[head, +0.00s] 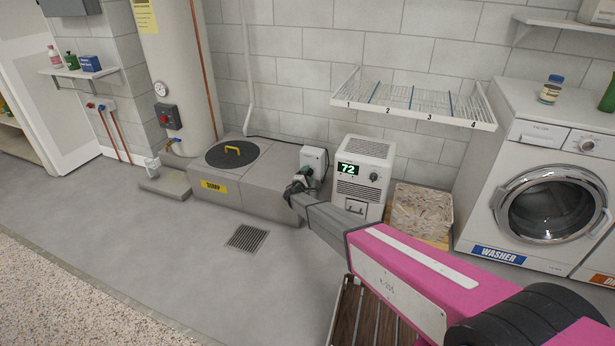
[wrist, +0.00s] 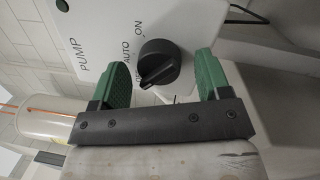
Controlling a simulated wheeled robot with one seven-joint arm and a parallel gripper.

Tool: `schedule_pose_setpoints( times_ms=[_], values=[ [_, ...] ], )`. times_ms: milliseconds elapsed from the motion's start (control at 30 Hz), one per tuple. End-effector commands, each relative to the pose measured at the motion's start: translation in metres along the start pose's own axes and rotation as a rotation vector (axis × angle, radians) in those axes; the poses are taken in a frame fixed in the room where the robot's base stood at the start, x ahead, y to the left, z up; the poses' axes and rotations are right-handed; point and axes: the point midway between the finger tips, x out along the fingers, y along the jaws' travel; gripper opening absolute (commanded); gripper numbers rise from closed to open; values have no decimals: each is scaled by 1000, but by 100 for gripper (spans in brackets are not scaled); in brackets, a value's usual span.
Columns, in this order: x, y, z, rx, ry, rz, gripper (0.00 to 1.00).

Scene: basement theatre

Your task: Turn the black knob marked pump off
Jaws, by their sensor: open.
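The black knob (wrist: 160,62) is on the face of a light grey control box (wrist: 95,28) marked PUMP, with AUTO and ON printed beside it and a partly covered OFF label. Its raised ridge slants down to the left, toward the OFF label; I cannot tell which end is the pointer. My gripper (wrist: 164,78) is open, its green fingers on either side of the knob with visible gaps. In the head view my gripper (head: 299,182) is in front of the control box (head: 316,157), and the knob is hidden.
The box stands by the sump cover (head: 232,154) on its concrete block (head: 262,190). A white dehumidifier (head: 362,165) reading 72 is just to its right, under a wire rack (head: 415,103). A washer (head: 545,185) stands farther right. The floor in front, around a drain (head: 247,238), is clear.

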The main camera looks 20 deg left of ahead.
Motion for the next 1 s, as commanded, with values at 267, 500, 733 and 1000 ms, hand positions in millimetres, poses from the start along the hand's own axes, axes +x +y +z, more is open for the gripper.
schedule_pose_setpoints(
  times_ms=[267, 500, 733, 1000],
  values=[
    [-25, 0, 1, 0, 2, -1, 70],
    [-69, 1, 1, 0, 2, -1, 70],
    [-103, 0, 1, -1, 1, 0, 70],
    [-108, -1, 0, -1, 0, 0, 70]
  ],
)
